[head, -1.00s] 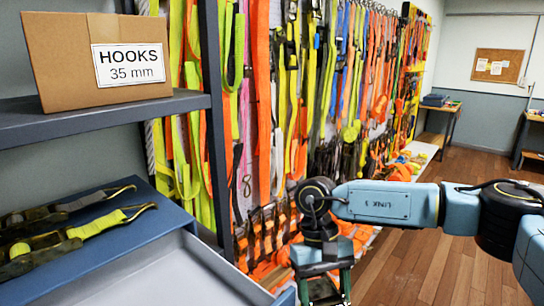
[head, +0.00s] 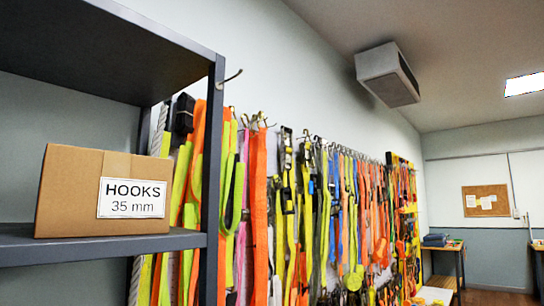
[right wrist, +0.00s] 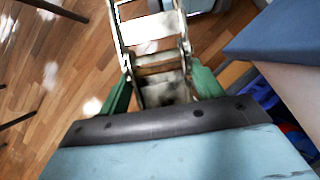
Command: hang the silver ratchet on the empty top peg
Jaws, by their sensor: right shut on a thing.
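My right gripper (right wrist: 163,90), with green fingers, is shut on the silver ratchet (right wrist: 152,45) in the right wrist view. The ratchet is a metal frame with crossbars, extending from the fingers toward the top of the picture, over wooden floor. It does not show in the head view. A bare curved peg (head: 231,78) shows high beside the shelf post in the head view, above the hanging straps, with nothing on it. I cannot tell whether the wall or the post carries it. My left gripper is in neither current view.
A dark shelf (head: 110,245) carries a HOOKS box (head: 70,190) at the left, and its upright post (head: 213,170) stands before the strap wall. Many straps (head: 258,180) hang there. A blue-topped surface (right wrist: 285,35) is right of the ratchet in the wrist view.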

